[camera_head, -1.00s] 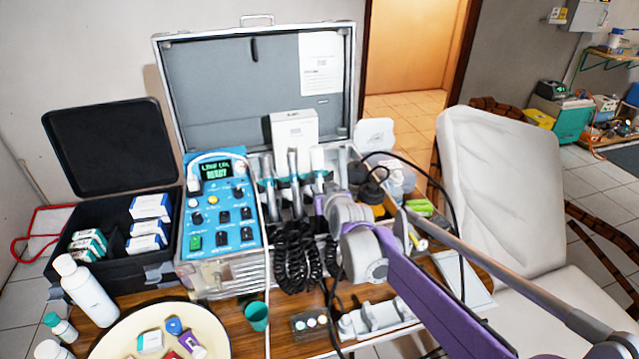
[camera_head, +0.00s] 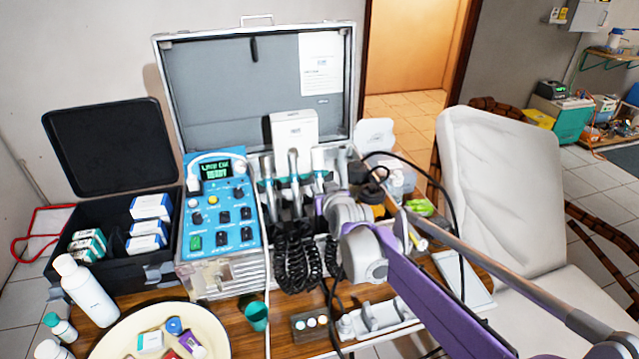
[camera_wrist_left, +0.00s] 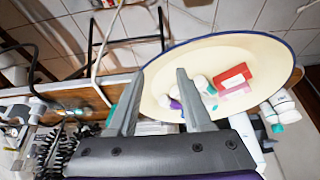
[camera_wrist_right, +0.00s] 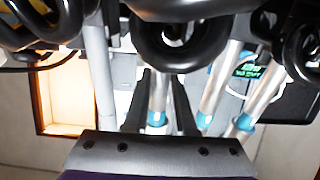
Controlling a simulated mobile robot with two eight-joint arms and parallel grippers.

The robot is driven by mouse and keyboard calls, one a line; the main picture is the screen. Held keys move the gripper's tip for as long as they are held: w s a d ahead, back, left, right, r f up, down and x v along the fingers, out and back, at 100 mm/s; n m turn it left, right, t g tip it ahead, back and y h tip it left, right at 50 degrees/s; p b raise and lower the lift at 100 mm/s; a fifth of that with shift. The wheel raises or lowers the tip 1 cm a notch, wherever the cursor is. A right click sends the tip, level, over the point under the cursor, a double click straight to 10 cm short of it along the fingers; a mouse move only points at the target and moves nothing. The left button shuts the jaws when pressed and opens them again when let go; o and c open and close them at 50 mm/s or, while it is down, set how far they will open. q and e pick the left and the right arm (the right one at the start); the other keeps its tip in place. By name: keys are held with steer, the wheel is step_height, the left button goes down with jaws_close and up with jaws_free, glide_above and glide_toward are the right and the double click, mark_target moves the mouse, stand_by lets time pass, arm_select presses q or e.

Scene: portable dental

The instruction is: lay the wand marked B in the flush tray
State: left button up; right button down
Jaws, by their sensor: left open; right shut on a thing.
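Several silver wands with teal bands stand in a row in the open case in the head view, among them a left one (camera_head: 268,172) and a middle one (camera_head: 293,165). My right gripper (camera_wrist_right: 165,90) is shut on a wand (camera_wrist_right: 157,100), seemingly the rightmost teal-banded one. It is still upright beside the others; its letter is not readable. My right arm hides part of the case. My left gripper (camera_wrist_left: 155,85) is open and empty, above the cream basin in its wrist view. I cannot tell which tray is the flush tray; a pale flat tray (camera_head: 466,283) lies at the table's right.
A blue control unit (camera_head: 220,215) stands left of the wands, with black coiled cords (camera_head: 297,258) hanging below them. A cream basin (camera_head: 110,345), teal cup (camera_head: 256,316) and white cradle (camera_head: 375,318) occupy the front. A white chair (camera_head: 505,190) stands right.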

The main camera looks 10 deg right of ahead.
mark_target(319, 162)
steer(key=shift+r, duration=0.1)
steer(key=shift+w+r+p, duration=0.45)
steer(key=shift+r+p, duration=0.45)
steer(key=shift+r, duration=0.25)
steer(key=shift+w+r+p, duration=0.45)
steer(key=shift+r+p, duration=0.5)
steer(key=shift+r, duration=0.2)
steer(key=shift+w+r+p, duration=0.45)
steer(key=shift+r+p, duration=0.45)
steer(key=shift+r, duration=0.25)
steer(key=shift+f, duration=0.1)
